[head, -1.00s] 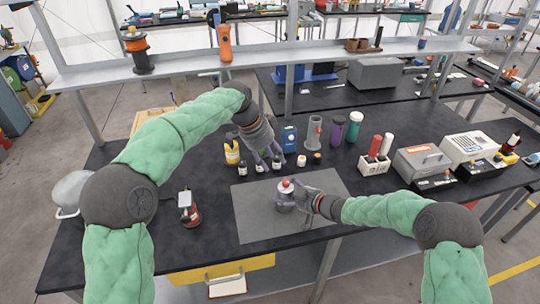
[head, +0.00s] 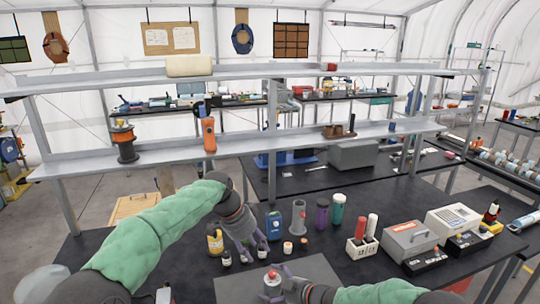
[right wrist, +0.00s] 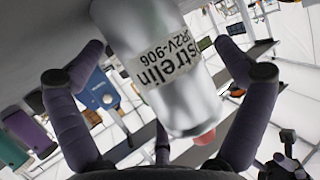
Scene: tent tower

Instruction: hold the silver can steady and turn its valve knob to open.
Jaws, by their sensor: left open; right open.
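The silver can (head: 271,289) stands upright on the grey mat at the bottom of the head view, with its lower part cut off by the frame edge. Its red valve knob (head: 272,275) is on top. In the right wrist view the can (right wrist: 165,65) appears upside down, with a printed label and the red knob (right wrist: 205,137). My right gripper (head: 283,283) is open around the can, with gaps visible between fingers and can. My left gripper (head: 254,254) is open and empty, behind and left of the can, beside small bottles.
The grey mat (head: 315,272) lies on the black bench. Small bottles (head: 288,248), a yellow bottle (head: 215,240), a blue container (head: 274,224) and a grey tube stand (head: 299,216) stand behind. A metal shelf (head: 280,140) runs above the bench.

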